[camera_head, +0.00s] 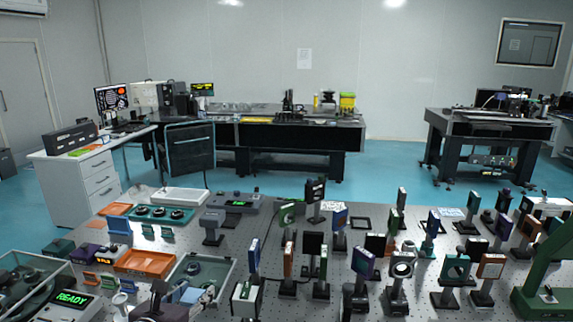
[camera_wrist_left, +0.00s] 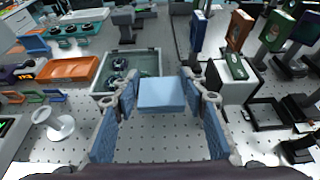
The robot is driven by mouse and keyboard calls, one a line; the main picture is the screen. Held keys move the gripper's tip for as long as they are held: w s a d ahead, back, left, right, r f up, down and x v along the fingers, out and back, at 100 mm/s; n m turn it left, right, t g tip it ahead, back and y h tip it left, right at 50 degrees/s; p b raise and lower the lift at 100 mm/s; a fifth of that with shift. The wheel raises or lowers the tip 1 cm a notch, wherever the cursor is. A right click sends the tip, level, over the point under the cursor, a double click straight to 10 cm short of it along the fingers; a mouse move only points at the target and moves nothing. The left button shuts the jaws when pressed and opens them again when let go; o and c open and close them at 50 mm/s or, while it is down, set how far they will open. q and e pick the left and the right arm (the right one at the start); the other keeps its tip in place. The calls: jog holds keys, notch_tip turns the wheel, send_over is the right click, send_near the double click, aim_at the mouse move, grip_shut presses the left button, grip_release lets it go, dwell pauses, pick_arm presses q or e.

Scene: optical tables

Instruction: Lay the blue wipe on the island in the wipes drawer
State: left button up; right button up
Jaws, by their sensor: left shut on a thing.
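The blue wipe (camera_wrist_left: 162,95) is a flat light-blue folded square. In the left wrist view it sits between the blue-padded fingers of my left gripper (camera_wrist_left: 161,88), above the perforated table top. My left gripper (camera_head: 194,294) shows low in the head view, shut on the wipe, with light blue visible at its fingers. A white drawer unit (camera_head: 99,178) under the desk at the back left has its drawer fronts closed. No label shows which drawer is for wipes. My right gripper is not in view.
The perforated optical table (camera_wrist_left: 150,143) carries many upright optic mounts on its right half. An orange tray (camera_head: 146,262), a grey-green tray (camera_wrist_left: 132,65) and a "READY" display box (camera_head: 72,300) crowd the left. Blue floor (camera_head: 270,181) lies open between the table and desk.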

pick_arm(q)
jog(key=s+d+r+n+y, duration=0.2)
jog(key=s+d+n+y, duration=0.2)
jog(key=s+d+y, duration=0.15)
jog(key=s+a+r+n+g+y, duration=0.1)
jog(key=s+n+g+y, duration=0.2)
jog(key=s, duration=0.4)
jog(key=s+a+n+g+y, duration=0.2)
jog(key=s+n+y, duration=0.25)
jog(key=s, duration=0.35)
jog(key=w+d+m+t+h, duration=0.4)
jog(key=d+m+t+h, duration=0.1)
jog(key=d+m+h, duration=0.55)
jog(key=s+a+n+g+y, duration=0.1)
jog(key=s+a+n+y, duration=0.3)
jog(key=a, duration=0.6)
jog(key=shift+a+n+y, duration=0.2)
jog(key=shift+n+y, duration=0.75)
jog(key=shift+n, duration=0.25)
